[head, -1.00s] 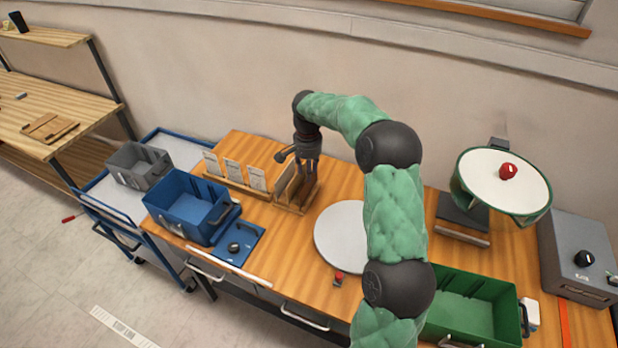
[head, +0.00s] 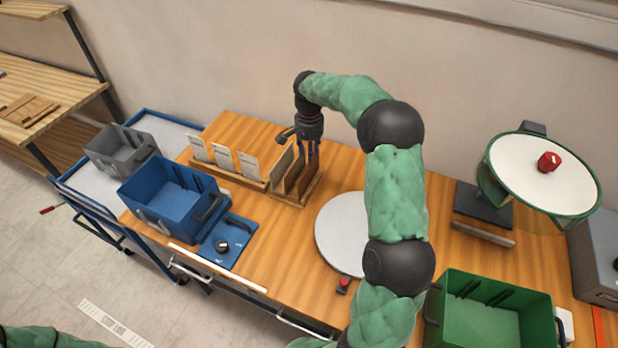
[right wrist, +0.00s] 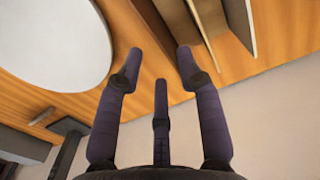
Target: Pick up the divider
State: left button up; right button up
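A small wooden rack (head: 284,199) holds upright panels near the back of the table. A dark brown divider panel (head: 308,184) stands at its right end, beside a lighter panel (head: 283,170). My right gripper (head: 311,158) points down just above the dark panel. The lighter panels also show in the right wrist view (right wrist: 208,17). My left gripper is out of view.
White cards (head: 222,158) stand in a holder left of the rack. A blue bin (head: 145,205) is at the table's left. A round grey plate (head: 338,235) lies right of the rack. A green bin (head: 540,335) and a round white-topped device (head: 525,175) are farther right.

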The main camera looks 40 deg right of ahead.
send_over(310, 174)
jog(key=f, duration=0.4)
jog(key=shift+s+a+f+b, duration=0.1)
jog(key=shift+a+f+b, duration=0.15)
jog(key=shift+b, duration=0.15)
jog(key=shift+d+f+b, duration=0.1)
jog(key=shift+f+b, duration=0.6)
jog(key=shift+f, duration=2.25)
jog(key=shift+c, duration=0.3)
grip_shut()
